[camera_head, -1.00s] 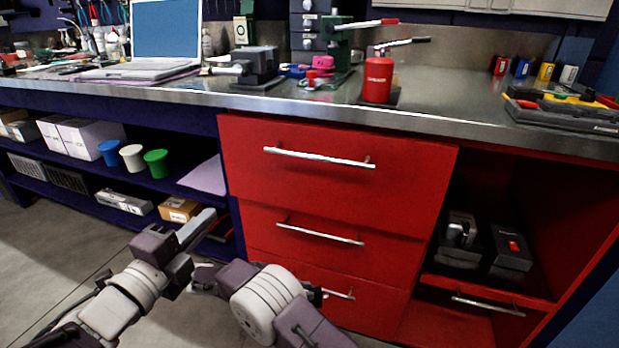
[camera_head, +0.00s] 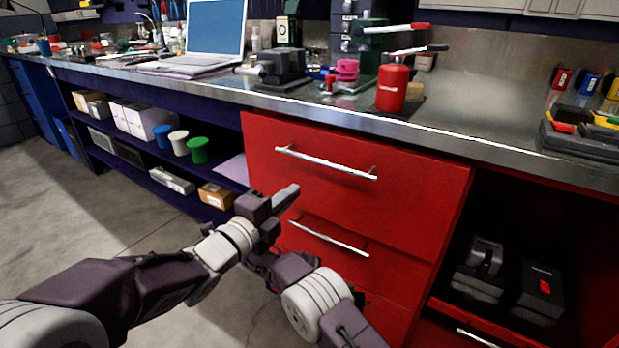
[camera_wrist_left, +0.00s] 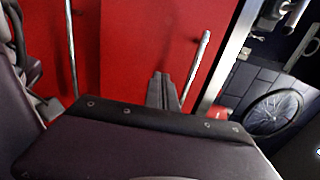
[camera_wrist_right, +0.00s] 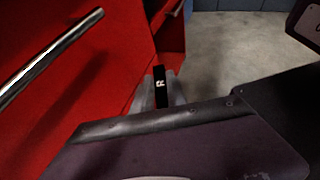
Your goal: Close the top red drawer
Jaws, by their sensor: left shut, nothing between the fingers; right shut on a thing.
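The top red drawer (camera_head: 330,195) is the uppermost front below the bench top, with a silver bar handle (camera_head: 325,162). Its front stands slightly proud of the drawer below. My left gripper (camera_head: 287,197) is shut and empty before the lower left part of this front. In the left wrist view its fingers (camera_wrist_left: 161,90) lie close beside a handle (camera_wrist_left: 196,72); contact cannot be told. My right gripper (camera_wrist_right: 158,92) is shut on a small black thing (camera_wrist_right: 160,86) marked with a white R, beside the red cabinet; in the head view its fingers are mostly hidden.
The second drawer handle (camera_head: 328,238) lies just right of my arms. An open red compartment (camera_head: 590,270) with black items is at right. The bench top (camera_head: 470,110) carries a laptop (camera_head: 215,35) and a red jack (camera_head: 392,88). Open floor (camera_head: 90,210) is at left.

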